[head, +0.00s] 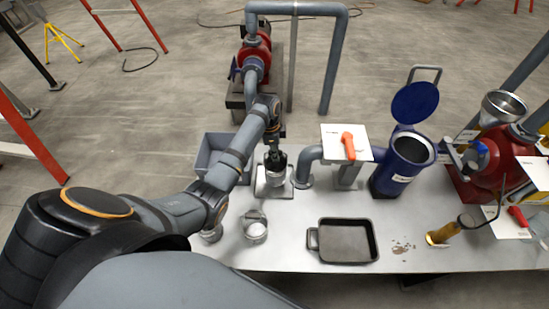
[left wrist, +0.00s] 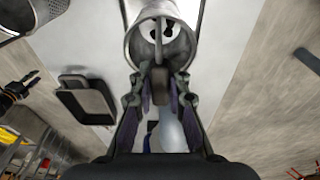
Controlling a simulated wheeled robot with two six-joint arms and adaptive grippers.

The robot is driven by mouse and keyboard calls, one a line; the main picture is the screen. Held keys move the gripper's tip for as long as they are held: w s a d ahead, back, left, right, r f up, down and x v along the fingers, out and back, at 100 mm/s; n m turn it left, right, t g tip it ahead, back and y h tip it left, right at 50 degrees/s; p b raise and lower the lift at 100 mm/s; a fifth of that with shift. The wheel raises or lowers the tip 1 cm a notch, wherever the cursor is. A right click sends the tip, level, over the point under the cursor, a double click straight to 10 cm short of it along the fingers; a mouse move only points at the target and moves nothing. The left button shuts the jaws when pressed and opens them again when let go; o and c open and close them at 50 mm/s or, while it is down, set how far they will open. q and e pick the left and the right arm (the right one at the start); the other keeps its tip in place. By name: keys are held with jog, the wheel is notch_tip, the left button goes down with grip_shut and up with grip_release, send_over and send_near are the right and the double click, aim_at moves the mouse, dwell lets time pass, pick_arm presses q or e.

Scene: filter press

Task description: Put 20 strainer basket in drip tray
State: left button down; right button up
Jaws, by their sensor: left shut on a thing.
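My left gripper (head: 274,158) points down near the back of the table and is shut on a metal strainer basket (head: 276,177). In the left wrist view the basket (left wrist: 136,45) hangs in front of the fingers, with its round mouth and thin bail toward me. I cannot read a number on it. A dark rectangular tray with a side handle (head: 376,251), likely the drip tray, lies on the table to the right, apart from the basket. It also shows in the left wrist view (left wrist: 64,101).
A grey bin (head: 204,160) is at the back left. A blue lidded vessel (head: 386,183) and an orange-handled valve (head: 348,146) stand behind.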

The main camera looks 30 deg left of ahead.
pick_arm(q)
jog(key=shift+w+a+f, duration=0.15)
jog(key=shift+a+f, duration=0.1)
jog(key=shift+f, duration=0.05)
notch_tip(320, 180, down, 3)
jog(key=shift+f, duration=0.25)
jog(key=c, duration=1.3)
grip_release()
jog(key=r, duration=0.4)
jog(key=a+r, duration=0.1)
jog(key=r, duration=0.7)
jog(key=shift+s+a+r, duration=0.15)
jog(key=shift+s+a, duration=0.05)
jog(key=shift+s, duration=0.1)
